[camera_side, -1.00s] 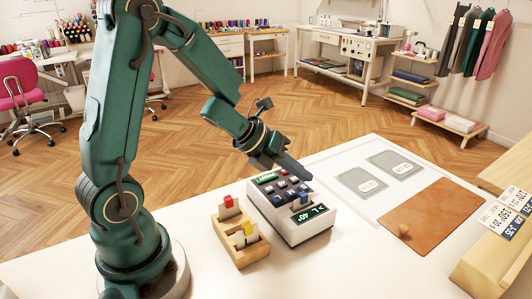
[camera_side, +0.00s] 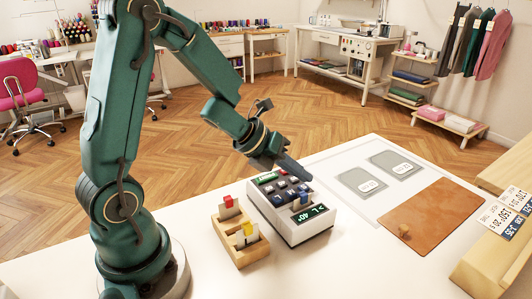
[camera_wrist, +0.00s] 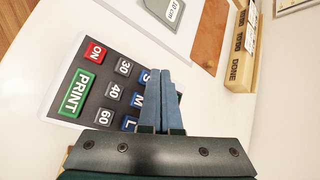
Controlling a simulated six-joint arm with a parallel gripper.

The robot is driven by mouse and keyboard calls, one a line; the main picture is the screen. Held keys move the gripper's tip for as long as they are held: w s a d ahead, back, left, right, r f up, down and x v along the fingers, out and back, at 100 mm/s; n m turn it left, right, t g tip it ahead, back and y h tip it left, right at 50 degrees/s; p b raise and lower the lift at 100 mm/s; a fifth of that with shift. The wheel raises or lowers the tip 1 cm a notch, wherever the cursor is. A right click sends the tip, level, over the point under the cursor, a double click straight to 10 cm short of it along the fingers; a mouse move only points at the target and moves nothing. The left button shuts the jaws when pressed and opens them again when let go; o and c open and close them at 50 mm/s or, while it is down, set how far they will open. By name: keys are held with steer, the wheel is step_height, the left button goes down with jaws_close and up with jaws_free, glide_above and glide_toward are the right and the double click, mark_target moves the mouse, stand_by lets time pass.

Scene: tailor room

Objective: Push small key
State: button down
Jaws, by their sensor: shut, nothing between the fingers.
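The small key (camera_wrist: 146,75) is the blue key marked S on the keypad of a white label machine (camera_side: 301,233). In the wrist view my fingers partly cover it. My gripper (camera_wrist: 160,70) is shut and empty, its fingertips at the far edge of the S key. I cannot tell whether they touch it. The M key (camera_wrist: 138,100) and L key (camera_wrist: 129,124) are in the same blue row. In the side view my gripper (camera_side: 307,181) is over the back right of the keypad, and the S key cannot be picked out there.
The keypad also has a red ON key (camera_wrist: 95,52), a green PRINT key (camera_wrist: 73,93) and grey number keys. A wooden holder (camera_side: 243,255) with red and yellow tabbed pieces stands left of the machine. A brown board (camera_side: 430,215) lies to the right.

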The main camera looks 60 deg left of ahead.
mark_target(298, 191)
steer(key=shift+f, duration=0.35)
steer(key=shift+f, duration=0.4)
stand_by(0.6)
steer(key=shift+r, duration=0.85)
steer(key=shift+r, duration=0.1)
steer(key=shift+r, duration=2.4)
